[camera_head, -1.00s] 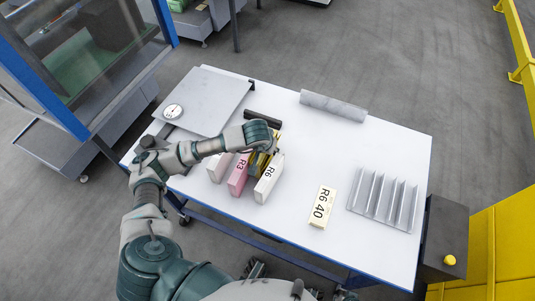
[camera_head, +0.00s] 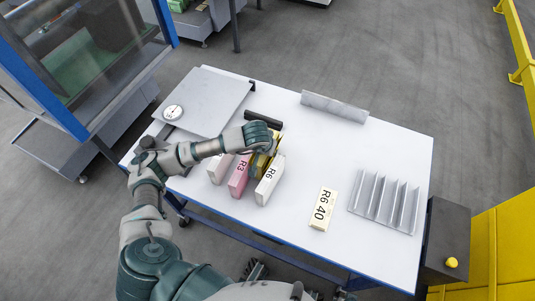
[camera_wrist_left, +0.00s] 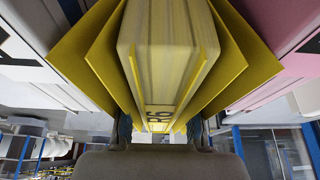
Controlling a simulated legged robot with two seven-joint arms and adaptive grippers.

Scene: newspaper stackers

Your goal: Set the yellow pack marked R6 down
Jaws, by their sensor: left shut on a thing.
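The pale yellow pack marked R6 (camera_wrist_left: 168,50) fills the middle of the left wrist view, with its label towards my gripper. My left gripper (camera_head: 263,158) is shut on it, between a pink pack marked R3 (camera_head: 239,176) and a white pack marked R6 (camera_head: 269,182). Thin yellow plates (camera_wrist_left: 88,55) flank the held pack on both sides. The gripper and hand mostly hide the held pack in the head view, and its underside is hidden, so I cannot tell whether it touches the table. My right gripper is not in view.
On the white table (camera_head: 300,150) lie a cream pack marked R6 40 (camera_head: 323,208), a grey finned rack (camera_head: 385,203), a grey angled bar (camera_head: 334,105) and a scale (camera_head: 210,100). A whitish pack (camera_head: 219,168) stands left of the pink one. The table's middle right is clear.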

